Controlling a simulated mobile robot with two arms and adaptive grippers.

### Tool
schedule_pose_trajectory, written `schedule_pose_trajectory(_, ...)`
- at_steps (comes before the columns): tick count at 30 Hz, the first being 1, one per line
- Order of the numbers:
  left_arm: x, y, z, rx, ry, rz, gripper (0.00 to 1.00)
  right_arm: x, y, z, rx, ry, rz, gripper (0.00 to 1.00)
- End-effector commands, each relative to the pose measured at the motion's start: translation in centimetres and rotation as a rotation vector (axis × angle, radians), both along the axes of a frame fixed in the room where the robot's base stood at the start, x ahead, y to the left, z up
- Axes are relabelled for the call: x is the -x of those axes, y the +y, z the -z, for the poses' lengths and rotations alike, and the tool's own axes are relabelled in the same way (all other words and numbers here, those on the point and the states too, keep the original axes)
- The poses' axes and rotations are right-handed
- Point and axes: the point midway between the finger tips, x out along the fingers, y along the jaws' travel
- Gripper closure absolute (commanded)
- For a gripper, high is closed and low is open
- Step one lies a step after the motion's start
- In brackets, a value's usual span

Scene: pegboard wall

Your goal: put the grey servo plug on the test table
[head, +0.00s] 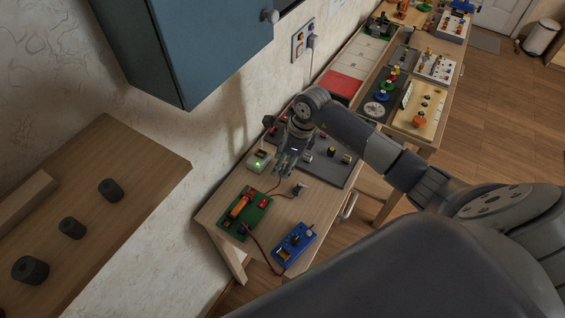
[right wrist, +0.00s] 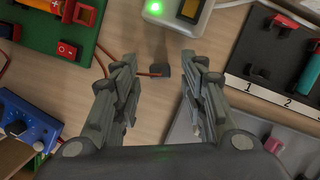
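A small dark grey plug (right wrist: 161,70) with a red wire at it lies on the wooden test table (head: 222,205). In the head view the plug (head: 300,188) is beside my right gripper's fingers. My right gripper (right wrist: 160,62) is open and empty, pointing down at the table. In the right wrist view the plug shows in the gap between its fingertips, without visible contact. The height of the fingers above it is hard to tell. My left gripper is not in view.
A green battery board (head: 244,213), a blue box (head: 294,245) and a white box with a green light (head: 259,160) stand around the plug. A grey board (head: 335,168) and a numbered panel (right wrist: 265,92) lie beyond. A blue cabinet (head: 205,45) hangs above.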

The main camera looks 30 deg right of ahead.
Motion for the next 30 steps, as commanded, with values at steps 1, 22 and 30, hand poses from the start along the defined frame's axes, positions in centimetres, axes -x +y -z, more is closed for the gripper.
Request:
schedule_pose_trajectory(1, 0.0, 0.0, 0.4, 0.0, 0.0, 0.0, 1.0, 0.0, -0.4, -0.8, 0.004, -0.005, 0.0, 0.61)
schedule_pose_trajectory(22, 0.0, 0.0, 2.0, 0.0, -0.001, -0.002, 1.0, 1.8, -2.4, -10.6, 0.002, 0.0, 0.0, 0.61)
schedule_pose_trajectory(30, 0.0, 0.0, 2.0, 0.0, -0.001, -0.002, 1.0, 1.8, -2.4, -10.6, 0.001, 0.0, 0.0, 0.61)
